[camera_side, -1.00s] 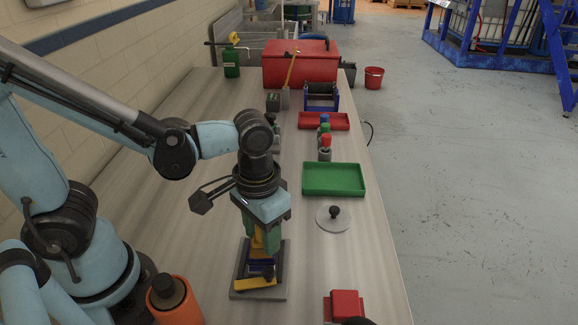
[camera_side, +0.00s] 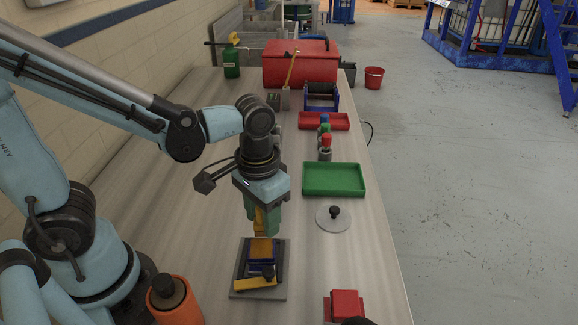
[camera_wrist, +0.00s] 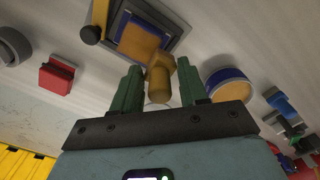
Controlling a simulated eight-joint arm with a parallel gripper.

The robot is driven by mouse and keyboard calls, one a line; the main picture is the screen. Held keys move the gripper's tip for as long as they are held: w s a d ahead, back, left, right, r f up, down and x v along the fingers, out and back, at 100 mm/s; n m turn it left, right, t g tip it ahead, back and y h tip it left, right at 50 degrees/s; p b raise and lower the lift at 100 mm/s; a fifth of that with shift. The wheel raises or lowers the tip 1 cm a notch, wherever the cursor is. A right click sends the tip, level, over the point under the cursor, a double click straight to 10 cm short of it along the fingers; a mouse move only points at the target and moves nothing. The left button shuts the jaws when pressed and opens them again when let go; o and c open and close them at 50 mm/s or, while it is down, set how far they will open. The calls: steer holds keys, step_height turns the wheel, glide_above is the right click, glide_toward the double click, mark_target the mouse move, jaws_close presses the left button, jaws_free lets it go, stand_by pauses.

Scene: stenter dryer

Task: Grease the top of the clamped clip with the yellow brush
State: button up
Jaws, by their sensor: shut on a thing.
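My gripper (camera_side: 262,226) has green fingers shut on the yellow brush (camera_side: 259,219), which points down. It is above and slightly beyond the clamped clip. In the wrist view the brush (camera_wrist: 160,75) sits between the fingertips, its end apart from the clip as far as I can tell. The clip (camera_side: 262,249) has an amber top and dark blue sides; its top also shows in the wrist view (camera_wrist: 142,42). It sits in a dark fixture on a grey plate (camera_side: 240,291), with a yellow lever (camera_side: 256,284). Bristles are not clear.
A blue-rimmed round tin with tan contents (camera_wrist: 230,85) shows in the wrist view. A knobbed lid (camera_side: 333,219) lies right of my gripper. A green tray (camera_side: 333,180), red block (camera_side: 345,304) and orange bottle (camera_side: 175,303) stand around. Left-middle bench is clear.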

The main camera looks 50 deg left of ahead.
steer(key=shift+r, duration=2.75)
steer(key=shift+r, duration=0.1)
steer(key=shift+r, duration=1.4)
